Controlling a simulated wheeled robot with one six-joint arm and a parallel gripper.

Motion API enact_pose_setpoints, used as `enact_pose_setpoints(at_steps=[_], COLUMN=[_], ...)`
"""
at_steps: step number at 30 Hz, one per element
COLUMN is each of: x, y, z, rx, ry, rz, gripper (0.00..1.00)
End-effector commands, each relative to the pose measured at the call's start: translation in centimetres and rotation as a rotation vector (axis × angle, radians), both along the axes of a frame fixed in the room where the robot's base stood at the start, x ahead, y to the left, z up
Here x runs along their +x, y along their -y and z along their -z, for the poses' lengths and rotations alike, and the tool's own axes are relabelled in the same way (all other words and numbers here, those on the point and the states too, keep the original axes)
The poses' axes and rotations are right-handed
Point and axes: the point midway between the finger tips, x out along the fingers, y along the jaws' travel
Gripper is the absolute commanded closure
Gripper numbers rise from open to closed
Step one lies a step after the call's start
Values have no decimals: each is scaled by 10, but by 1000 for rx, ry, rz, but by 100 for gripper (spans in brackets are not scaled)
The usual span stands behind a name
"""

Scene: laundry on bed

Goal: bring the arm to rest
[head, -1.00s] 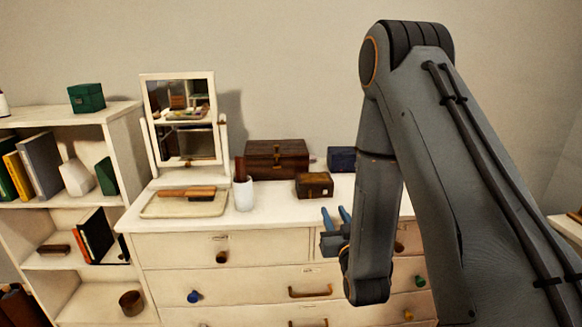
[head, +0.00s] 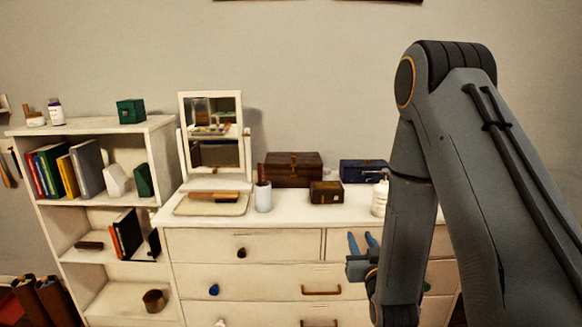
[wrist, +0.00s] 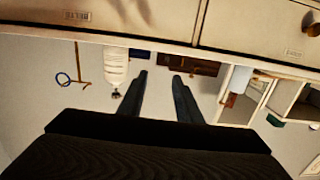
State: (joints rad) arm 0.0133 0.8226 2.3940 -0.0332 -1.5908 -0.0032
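My gripper (head: 363,243) is in front of the white dresser's upper drawers in the head view, with its two blue fingertips apart. In the wrist view my gripper (wrist: 160,85) shows two dark fingers spread with nothing between them. The wrist picture appears upside down, with the dresser front at its top. My arm is bent, with its elbow high at the right of the head view. The gripper looks clear of the things on the dresser top.
The dresser (head: 285,243) bears a mirror (head: 212,130), a brush (head: 213,195) on a tray (head: 183,208), a white cup (head: 263,198), brown boxes (head: 293,170), a blue box (head: 361,171) and a white bottle (head: 379,198). A white bookshelf (head: 100,126) stands at the left.

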Motion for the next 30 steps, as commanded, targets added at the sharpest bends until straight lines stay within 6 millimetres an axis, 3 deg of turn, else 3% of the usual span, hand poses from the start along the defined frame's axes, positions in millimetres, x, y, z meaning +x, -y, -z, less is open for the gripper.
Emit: enact_pose_setpoints(at_steps=[4, 17, 23, 30], x=[1, -13, -52, -130], y=[-13, -7, -2, 1], z=[2, 17, 24, 21], rx=[-2, -11, -15, -17], ry=[-55, -367, -643, -990], rz=[-19, -8, 1, 9], gripper=[69, 69, 69, 69])
